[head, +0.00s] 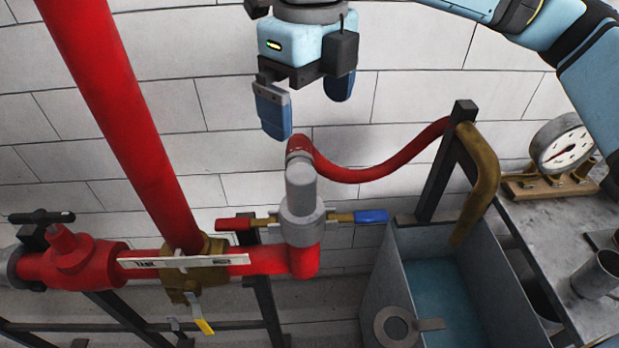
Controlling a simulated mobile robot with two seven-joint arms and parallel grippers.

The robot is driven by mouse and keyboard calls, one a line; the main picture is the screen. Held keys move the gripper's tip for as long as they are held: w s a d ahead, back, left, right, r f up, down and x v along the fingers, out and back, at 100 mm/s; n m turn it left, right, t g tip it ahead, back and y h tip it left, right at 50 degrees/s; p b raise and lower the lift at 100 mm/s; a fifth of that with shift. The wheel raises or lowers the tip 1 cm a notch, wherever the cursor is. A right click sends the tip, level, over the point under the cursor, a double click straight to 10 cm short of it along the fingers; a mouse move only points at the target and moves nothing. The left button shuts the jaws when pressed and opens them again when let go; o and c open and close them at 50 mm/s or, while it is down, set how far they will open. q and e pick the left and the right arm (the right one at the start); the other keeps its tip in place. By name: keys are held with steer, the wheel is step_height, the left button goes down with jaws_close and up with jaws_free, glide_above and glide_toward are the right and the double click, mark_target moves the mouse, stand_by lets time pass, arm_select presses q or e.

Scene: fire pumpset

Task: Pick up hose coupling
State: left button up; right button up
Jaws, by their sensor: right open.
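The grey hose coupling (300,184) stands upright on the grey collar (302,222) at the end of the red pipe. A red hose (375,172) leaves its top and runs right to a dark post. My right gripper (306,108) is above the coupling, near the hose bend. Its two blue-padded fingers are apart, with nothing between them. The gripper and coupling look separate, but the exact gap cannot be told. My left gripper does not show.
Handles, red (235,224) and blue (371,216), flank the collar. A thick red pipe (125,115) rises at left. At right are a blue-grey water tank (375,290), a brown curved pipe (484,175) and a gauge (563,146) on a bench.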

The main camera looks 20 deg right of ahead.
mark_target(304, 168)
step_height(304, 168, down, 8)
steer(key=shift+f+p, duration=0.1)
steer(key=shift+p, duration=0.55)
steer(key=f, duration=0.1)
steer(key=f+p, duration=0.1)
steer(key=f, duration=0.1)
steer(key=f+p, duration=0.1)
steer(key=shift+w+a+f, duration=0.2)
steer(key=shift+w+f, duration=0.1)
steer(key=shift+f, duration=0.4)
steer(key=c, duration=1.2)
steer(key=shift+s+a+r, duration=0.15)
steer(key=shift+r, duration=0.1)
steer(key=c, duration=0.5)
